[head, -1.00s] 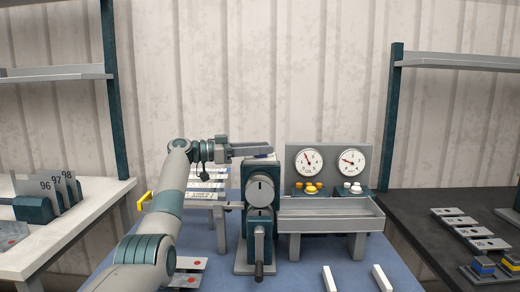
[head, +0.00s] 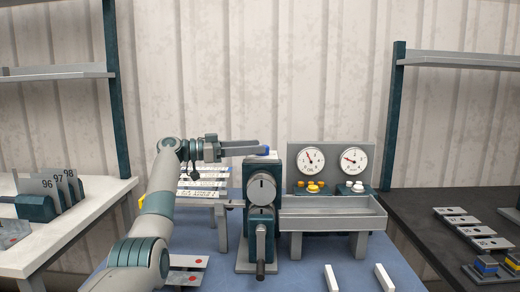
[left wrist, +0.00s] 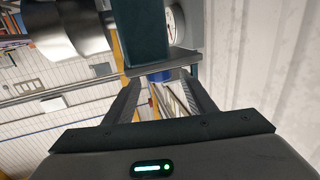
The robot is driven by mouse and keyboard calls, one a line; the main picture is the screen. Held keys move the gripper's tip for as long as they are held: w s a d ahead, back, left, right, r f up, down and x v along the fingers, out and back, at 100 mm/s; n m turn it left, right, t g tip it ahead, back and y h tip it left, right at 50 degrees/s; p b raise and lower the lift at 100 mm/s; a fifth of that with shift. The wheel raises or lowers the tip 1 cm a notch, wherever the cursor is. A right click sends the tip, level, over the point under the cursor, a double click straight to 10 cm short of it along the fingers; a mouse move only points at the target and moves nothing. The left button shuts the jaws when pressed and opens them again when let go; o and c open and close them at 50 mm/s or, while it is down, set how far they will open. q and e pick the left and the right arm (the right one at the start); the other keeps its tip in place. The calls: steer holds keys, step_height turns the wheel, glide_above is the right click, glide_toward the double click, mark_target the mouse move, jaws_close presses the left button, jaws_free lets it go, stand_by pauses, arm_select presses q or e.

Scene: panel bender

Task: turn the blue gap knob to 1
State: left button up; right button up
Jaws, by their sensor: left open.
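The blue gap knob (head: 266,150) is a small blue piece on top of the teal and grey bender column (head: 262,170). It is partly hidden by my left gripper, and its setting cannot be read. My left gripper (head: 257,146) is open and points right, with its fingertips over the column top beside the knob. In the left wrist view, the blue knob (left wrist: 160,76) shows between the tips of my left gripper (left wrist: 158,84), just past them. Whether they touch is unclear. My right gripper is out of view.
Two dials (head: 311,161) stand on a grey panel behind a long tray (head: 333,206). Numbered plates (head: 45,187) stand on the left table. Two white bars (head: 384,277) lie on the blue surface.

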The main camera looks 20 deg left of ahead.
arm_select(q)
steer(key=b+v, duration=0.1)
steer(key=v, duration=1.3)
steer(key=shift+b, duration=0.4)
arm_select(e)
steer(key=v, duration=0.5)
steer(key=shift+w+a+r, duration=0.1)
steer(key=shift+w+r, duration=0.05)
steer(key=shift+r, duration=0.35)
